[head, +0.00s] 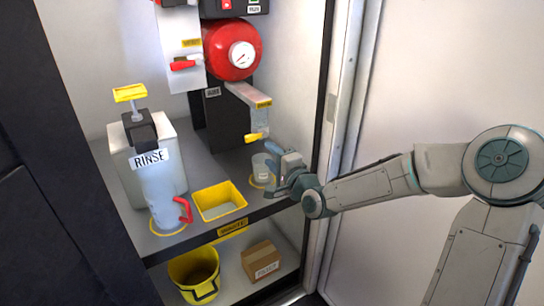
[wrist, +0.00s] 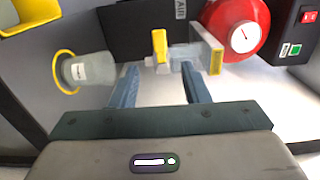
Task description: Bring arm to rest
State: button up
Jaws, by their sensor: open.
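My arm reaches in from the right in the head view, its elbow bent and its forearm roughly level. My gripper (head: 271,170) is at the right front of the cabinet shelf, close to a small clear cup (head: 262,168) with a white label. In the wrist view my gripper (wrist: 160,88) has its two blue fingers apart with nothing held between them. The cup (wrist: 85,70) lies to the left of the fingers there. A yellow-tipped tap (wrist: 160,46) shows beyond the fingers. Whether my gripper touches anything is unclear.
A red round gauge unit (head: 230,50) hangs above. The cabinet's right post (head: 340,110) is close to my forearm.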

jog(key=s+d+r+n+g+h+p, duration=0.4)
jog(key=s+d+n+g+h+p, duration=0.35)
jog(key=s+d+p, duration=0.35)
jog(key=s+d+r+n+g+h+p, duration=0.1)
jog(key=s+d+r+n+g+p, duration=0.1)
jog(key=s+r+p, duration=0.3)
jog(key=s+d+r+n+g+h+p, duration=0.1)
jog(key=s+d+r+p, duration=0.4)
jog(key=s+r, duration=0.6)
jog(key=s+g+p, duration=0.1)
jog(key=s, duration=0.4)
jog(key=shift+n+g+p, duration=0.3)
jog(key=shift+n+g, duration=0.05)
jog(key=shift+w+h, duration=0.1)
jog(key=shift+h, duration=0.15)
